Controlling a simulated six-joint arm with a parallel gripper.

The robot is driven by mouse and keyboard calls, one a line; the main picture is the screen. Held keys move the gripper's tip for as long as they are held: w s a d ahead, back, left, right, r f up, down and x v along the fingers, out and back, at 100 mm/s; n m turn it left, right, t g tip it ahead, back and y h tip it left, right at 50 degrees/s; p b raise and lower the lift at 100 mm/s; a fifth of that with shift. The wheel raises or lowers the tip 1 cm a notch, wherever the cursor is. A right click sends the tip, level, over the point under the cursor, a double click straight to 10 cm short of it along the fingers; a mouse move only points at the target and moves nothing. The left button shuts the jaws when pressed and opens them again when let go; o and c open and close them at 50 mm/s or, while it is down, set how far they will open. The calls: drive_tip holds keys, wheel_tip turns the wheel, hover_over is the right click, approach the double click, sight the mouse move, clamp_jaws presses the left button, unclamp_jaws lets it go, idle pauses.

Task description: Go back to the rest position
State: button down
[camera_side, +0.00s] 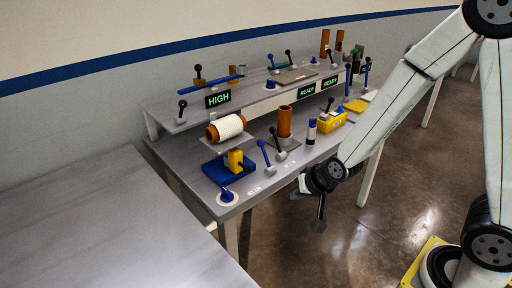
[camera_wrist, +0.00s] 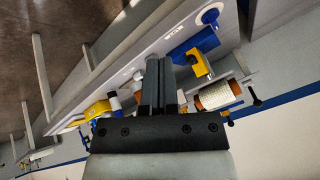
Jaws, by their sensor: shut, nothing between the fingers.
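My gripper (camera_side: 320,212) hangs at the end of my arm in the side view, in front of the workbench's front edge and over the open floor. It points down and is apart from everything on the bench. In the wrist view my gripper (camera_wrist: 158,62) shows as two dark fingers side by side, shut with nothing between them. The workbench (camera_side: 190,160) stands to the left of my gripper in the side view, and its front edge also runs across the wrist view.
On the bench are a white roll with orange ends (camera_side: 228,127) above a blue base (camera_side: 222,172), levers (camera_side: 265,153), an orange cylinder (camera_side: 285,121) and a yellow block (camera_side: 333,121). A raised shelf holds green-lettered signs (camera_side: 217,99). A grey table (camera_side: 90,220) stands front left. Floor is clear below.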

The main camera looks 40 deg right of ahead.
drive_tip(key=s+d+r+n+g, duration=0.2)
drive_tip(key=s+r+n+g, duration=0.1)
drive_tip(key=s+n, duration=0.3)
drive_tip(key=shift+s+d+r+n+g, duration=0.15)
drive_tip(key=shift+s+d+n+g, duration=0.15)
drive_tip(key=shift+s+g, duration=0.55)
drive_tip(key=shift+s+t, duration=0.15)
drive_tip(key=shift+t, duration=0.1)
idle(1.5)
